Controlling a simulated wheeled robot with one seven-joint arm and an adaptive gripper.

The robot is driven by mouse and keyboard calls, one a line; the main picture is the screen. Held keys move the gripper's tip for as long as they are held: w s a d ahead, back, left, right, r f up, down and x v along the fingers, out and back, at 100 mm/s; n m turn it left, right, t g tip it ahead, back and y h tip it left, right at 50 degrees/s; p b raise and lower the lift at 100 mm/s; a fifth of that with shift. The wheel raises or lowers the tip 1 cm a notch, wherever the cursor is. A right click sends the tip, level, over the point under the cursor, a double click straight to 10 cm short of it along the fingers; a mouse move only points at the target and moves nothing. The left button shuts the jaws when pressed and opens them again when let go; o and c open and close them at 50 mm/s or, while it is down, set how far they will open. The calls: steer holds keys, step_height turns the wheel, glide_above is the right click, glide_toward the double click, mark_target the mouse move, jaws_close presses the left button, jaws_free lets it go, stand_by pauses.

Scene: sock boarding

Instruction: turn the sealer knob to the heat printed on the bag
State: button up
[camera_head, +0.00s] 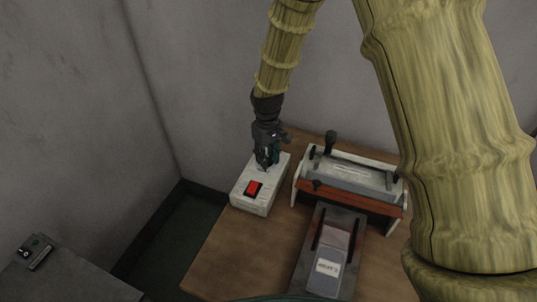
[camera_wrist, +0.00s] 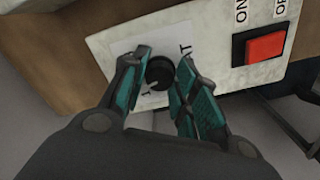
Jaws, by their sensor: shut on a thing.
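The black sealer knob (camera_wrist: 160,73) sits on a white plate with printed marks, partly covered by my fingers; a pale pointer line shows toward its lower left. My gripper (camera_head: 266,164) reaches down onto the white control box (camera_head: 243,198). In the wrist view, my gripper (camera_wrist: 163,62) has its teal fingers on either side of the knob, shut on it. The bag (camera_head: 322,284) lies on the grey tray in front of the sealer (camera_head: 350,176). Its white label (camera_head: 328,267) carries dark print too small to read surely.
A red switch (camera_head: 254,188) on the box stands close to my gripper; it also shows in the wrist view (camera_wrist: 265,48), beside "ON" lettering. The wooden table (camera_head: 235,254) is bare at its front left. A grey surface (camera_head: 62,277) with a small device is at lower left.

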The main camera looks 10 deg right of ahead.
mark_target(268, 158)
steer(key=shift+s+f+m, duration=0.25)
steer(key=shift+s+m, duration=0.05)
steer(key=shift+m, duration=0.8)
steer(key=o, duration=1)
steer(key=shift+o, duration=0.2)
steer(key=shift+w, duration=0.2)
steer(key=shift+r, duration=0.15)
steer(key=shift+w+r, duration=0.1)
steer(key=shift+r, duration=0.5)
step_height(268, 158, up, 11)
steer(key=shift+f, duration=0.2)
